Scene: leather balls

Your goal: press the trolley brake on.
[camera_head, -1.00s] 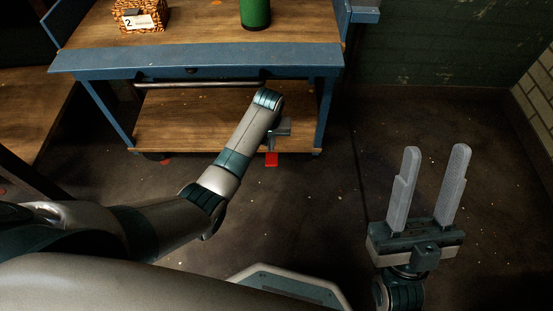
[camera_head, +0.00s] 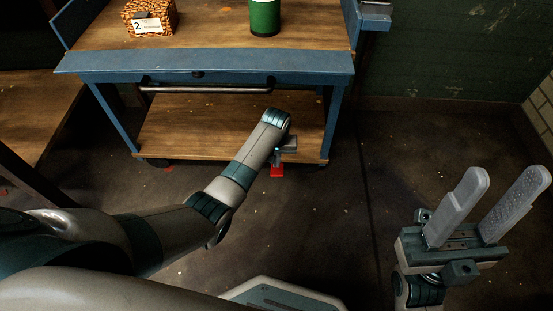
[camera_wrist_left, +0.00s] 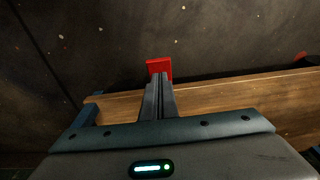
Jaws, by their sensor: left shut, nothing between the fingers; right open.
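The trolley (camera_head: 205,62) has a blue frame, a wooden top and a wooden lower shelf. A red brake pedal (camera_head: 277,171) sticks out low at its front, near the right leg. The pedal also shows in the left wrist view (camera_wrist_left: 158,66), just beyond the fingertips. My left gripper (camera_head: 281,158) is shut and empty, pointing down at the pedal; its forearm hides part of the lower shelf. In the left wrist view, the closed fingers (camera_wrist_left: 158,80) overlap the pedal's near edge; I cannot tell whether they touch it. My right gripper (camera_head: 507,180) is open and empty, away to the right.
A patterned box (camera_head: 150,18) labelled 2 and a green cylinder (camera_head: 265,16) stand on the trolley top. Another red part (camera_head: 168,167) shows near the left wheel. Floor to the right is clear.

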